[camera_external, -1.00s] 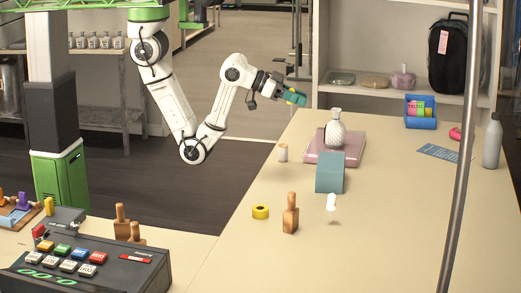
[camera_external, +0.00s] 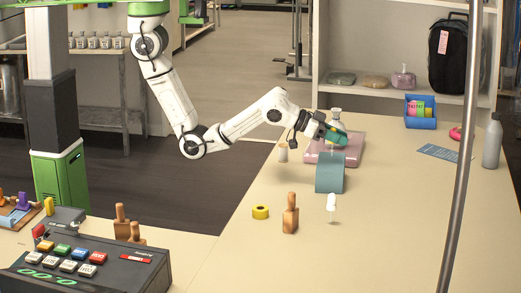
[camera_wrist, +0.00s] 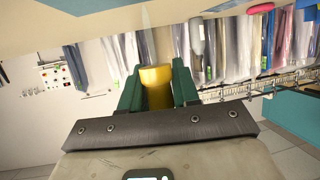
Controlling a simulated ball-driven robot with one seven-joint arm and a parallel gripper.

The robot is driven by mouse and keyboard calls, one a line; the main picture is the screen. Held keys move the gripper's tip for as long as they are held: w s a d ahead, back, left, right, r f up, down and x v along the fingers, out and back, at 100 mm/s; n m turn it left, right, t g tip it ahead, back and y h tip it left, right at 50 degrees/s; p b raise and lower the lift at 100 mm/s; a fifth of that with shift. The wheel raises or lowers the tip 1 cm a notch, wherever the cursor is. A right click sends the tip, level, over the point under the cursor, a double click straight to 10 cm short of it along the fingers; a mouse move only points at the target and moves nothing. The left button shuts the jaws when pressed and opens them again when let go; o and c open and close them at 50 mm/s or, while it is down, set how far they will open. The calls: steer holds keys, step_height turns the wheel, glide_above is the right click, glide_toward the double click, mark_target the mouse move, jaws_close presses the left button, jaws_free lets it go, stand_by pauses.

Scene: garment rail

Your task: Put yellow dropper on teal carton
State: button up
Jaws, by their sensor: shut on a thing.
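The teal carton (camera_external: 330,180) stands on the table in the outside view, in front of a pink slab. My gripper (camera_external: 338,138) is above and slightly behind the carton's top, apart from it as far as I can tell. In the wrist view my gripper's green fingers (camera_wrist: 157,88) are shut on the yellow dropper (camera_wrist: 155,88), which sits between them. In the outside view the dropper is hard to make out at the fingers.
A patterned white bottle on the pink slab (camera_external: 352,150) is partly hidden by my gripper. A wooden-handled stamp (camera_external: 291,213), yellow tape roll (camera_external: 261,212) and white piece (camera_external: 331,201) stand in front. A grey bottle (camera_external: 492,143) and vertical pole (camera_external: 462,170) are at right.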

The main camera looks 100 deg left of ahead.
steer(key=shift+f, duration=0.75)
steer(key=shift+f, duration=0.15)
steer(key=o, duration=1)
steer(key=shift+r, duration=0.25)
steer(key=b+v, duration=0.1)
steer(key=v, duration=1.1)
steer(key=shift+f, duration=0.1)
